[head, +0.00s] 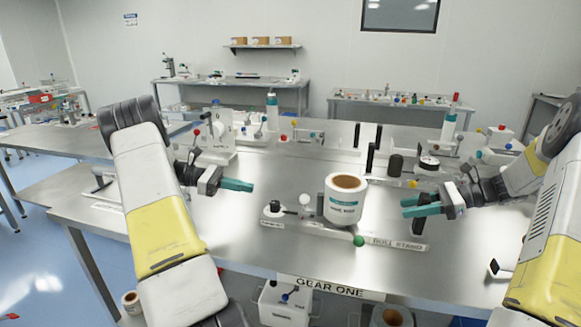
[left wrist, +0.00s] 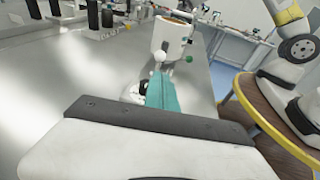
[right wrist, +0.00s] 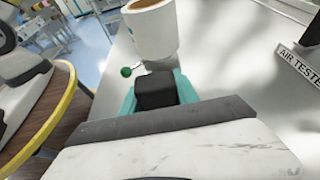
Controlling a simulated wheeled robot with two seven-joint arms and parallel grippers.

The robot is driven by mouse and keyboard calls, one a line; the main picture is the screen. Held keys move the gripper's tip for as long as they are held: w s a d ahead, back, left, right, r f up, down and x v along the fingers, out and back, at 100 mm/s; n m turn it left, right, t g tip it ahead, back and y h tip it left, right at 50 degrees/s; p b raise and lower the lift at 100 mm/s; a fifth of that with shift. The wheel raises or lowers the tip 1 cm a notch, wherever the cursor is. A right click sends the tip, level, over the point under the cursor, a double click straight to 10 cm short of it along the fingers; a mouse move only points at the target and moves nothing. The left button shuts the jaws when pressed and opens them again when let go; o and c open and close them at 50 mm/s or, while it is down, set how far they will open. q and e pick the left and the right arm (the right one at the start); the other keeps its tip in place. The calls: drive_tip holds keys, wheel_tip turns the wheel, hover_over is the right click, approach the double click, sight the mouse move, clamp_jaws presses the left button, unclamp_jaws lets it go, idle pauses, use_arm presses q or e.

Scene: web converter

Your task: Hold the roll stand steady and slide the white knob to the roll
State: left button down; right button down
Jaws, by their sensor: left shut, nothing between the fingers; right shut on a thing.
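The roll stand (head: 325,228) is a low white base on the steel table. It carries a white labelled roll (head: 345,203), a white knob (head: 305,199) on a post left of the roll, a dark knob (head: 275,206) at its left end and a green knob (head: 358,240) in front. My left gripper (head: 250,186) is shut and empty, left of the stand and apart from it in the head view. My right gripper (head: 404,206) is right of the roll, shut on a black block (right wrist: 155,90). The roll also shows in the right wrist view (right wrist: 152,32).
A white device (head: 215,135) stands at back left. The table's front edge is close to the stand.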

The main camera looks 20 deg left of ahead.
drive_tip(key=shift+s+f, duration=0.15)
drive_tip(key=shift+f, duration=0.1)
idle(0.3)
drive_tip(key=c, duration=1.2)
unclamp_jaws()
drive_tip(key=o, duration=0.4)
drive_tip(key=shift+r, duration=0.1)
drive_tip(key=shift+c, duration=0.2)
drive_tip(key=shift+r, duration=0.1)
drive_tip(key=shift+d, duration=0.1)
drive_tip(key=v, duration=1.2)
